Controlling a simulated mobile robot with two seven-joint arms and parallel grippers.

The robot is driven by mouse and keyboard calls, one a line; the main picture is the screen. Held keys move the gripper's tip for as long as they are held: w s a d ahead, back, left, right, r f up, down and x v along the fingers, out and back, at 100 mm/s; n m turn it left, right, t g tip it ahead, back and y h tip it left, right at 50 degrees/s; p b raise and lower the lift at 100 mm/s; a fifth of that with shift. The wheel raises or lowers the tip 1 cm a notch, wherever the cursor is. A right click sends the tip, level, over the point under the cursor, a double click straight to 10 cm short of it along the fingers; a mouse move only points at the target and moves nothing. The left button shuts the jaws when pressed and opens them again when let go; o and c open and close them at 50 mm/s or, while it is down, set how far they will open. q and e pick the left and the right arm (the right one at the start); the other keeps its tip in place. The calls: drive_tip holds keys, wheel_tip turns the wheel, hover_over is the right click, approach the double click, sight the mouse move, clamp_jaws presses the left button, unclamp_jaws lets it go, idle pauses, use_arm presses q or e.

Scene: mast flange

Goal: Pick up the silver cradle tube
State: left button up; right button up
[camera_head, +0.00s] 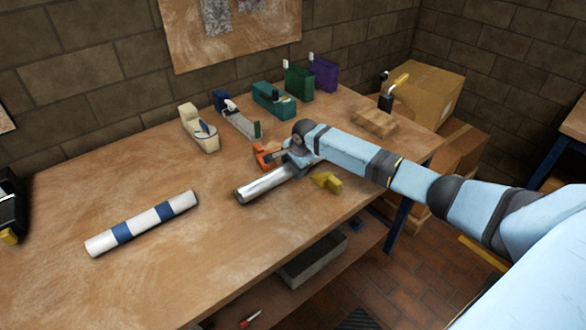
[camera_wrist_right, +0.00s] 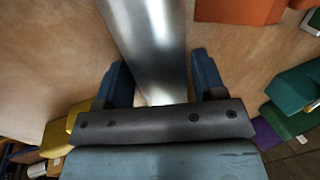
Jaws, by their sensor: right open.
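In the right wrist view the shiny silver tube (camera_wrist_right: 150,45) runs from the top edge down between the two fingers. My right gripper (camera_head: 293,165) is over the tube's far end, and its fingers (camera_wrist_right: 160,85) stand apart, one on each side of the tube, with gaps visible. In the head view the arm and hand hide the tube's far end. My left gripper is not in view.
A white tube with blue bands (camera_head: 143,223) lies to the left. An orange object (camera_head: 262,156) sits close behind the right gripper, and a yellow piece (camera_head: 327,182) in front. A cream object (camera_head: 199,129) and a teal block (camera_head: 273,99) stand farther back. The bench's front left is clear.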

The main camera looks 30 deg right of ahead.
drive_tip(key=c, duration=0.9)
drive_tip(key=shift+r, duration=0.1)
